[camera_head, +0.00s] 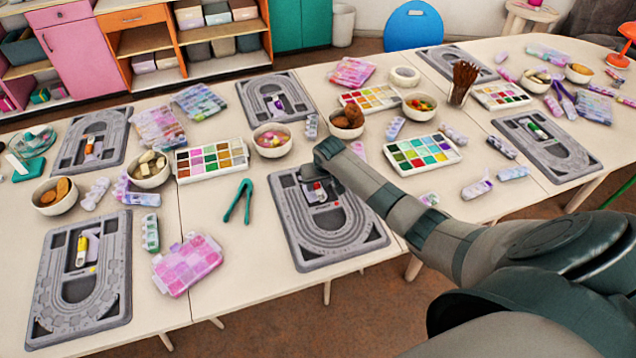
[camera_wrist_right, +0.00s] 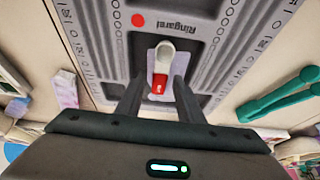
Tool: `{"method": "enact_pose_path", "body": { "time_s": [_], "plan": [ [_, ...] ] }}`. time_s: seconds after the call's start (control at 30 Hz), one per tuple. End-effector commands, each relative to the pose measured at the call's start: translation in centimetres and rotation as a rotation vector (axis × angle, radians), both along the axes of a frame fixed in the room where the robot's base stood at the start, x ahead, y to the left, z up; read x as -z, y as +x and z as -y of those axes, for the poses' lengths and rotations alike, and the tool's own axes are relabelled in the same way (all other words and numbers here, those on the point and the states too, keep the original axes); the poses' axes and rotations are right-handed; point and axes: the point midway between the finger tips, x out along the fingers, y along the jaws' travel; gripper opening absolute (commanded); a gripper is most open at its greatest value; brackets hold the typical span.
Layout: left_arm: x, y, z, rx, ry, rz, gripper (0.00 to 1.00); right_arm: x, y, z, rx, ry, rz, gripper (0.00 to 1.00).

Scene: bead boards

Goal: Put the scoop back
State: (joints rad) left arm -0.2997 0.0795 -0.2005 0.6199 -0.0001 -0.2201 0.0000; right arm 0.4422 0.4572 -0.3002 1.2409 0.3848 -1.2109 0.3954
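A small scoop with a red handle and a pale bowl lies over a pale patch on the grey bead board (camera_head: 340,240). In the right wrist view the scoop (camera_wrist_right: 161,75) is in the middle, its red end towards my gripper. My right gripper (camera_wrist_right: 160,88) has its two fingers apart, one on each side of the red handle, with gaps showing. In the head view my right gripper (camera_head: 325,182) is low over the board's upper part and hides some of it. My left gripper is not in view.
Green tweezers (camera_head: 238,201) lie left of the board. A paint tray (camera_head: 211,160), a bowl of beads (camera_head: 271,150) and a bowl of brown pieces (camera_head: 346,131) stand behind. A pink bead box (camera_head: 187,264) is at front left. Other bead boards (camera_head: 100,310) lie around.

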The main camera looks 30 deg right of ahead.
Motion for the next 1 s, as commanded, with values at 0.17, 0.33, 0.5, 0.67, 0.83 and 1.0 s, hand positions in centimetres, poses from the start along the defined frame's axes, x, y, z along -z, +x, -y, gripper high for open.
{"method": "enact_pose_path", "body": {
  "time_s": [0.17, 0.33, 0.5, 0.67, 0.83, 1.0],
  "plan": [
    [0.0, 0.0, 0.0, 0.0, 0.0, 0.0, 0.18, 0.0, 0.0, 0.0, 0.0, 0.0, 0.0, 0.35],
    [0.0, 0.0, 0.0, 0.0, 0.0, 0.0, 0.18, -0.2, 0.0, 0.0, 0.0, 0.0, 0.0, 0.35],
    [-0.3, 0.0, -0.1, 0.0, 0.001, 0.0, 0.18, -1.0, 0.0, 0.1, 0.0, -0.001, 0.001, 0.35],
    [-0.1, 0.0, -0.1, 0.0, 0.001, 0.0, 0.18, -2.2, -0.4, 0.0, 0.0, 0.0, 0.001, 0.35],
    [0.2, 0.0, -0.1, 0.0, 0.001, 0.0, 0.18, -4.3, -1.2, -0.3, -0.001, -0.001, 0.003, 0.35],
    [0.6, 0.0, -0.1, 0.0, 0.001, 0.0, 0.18, -6.9, -2.4, -0.6, -0.002, -0.002, 0.003, 0.35]
  ]
}}
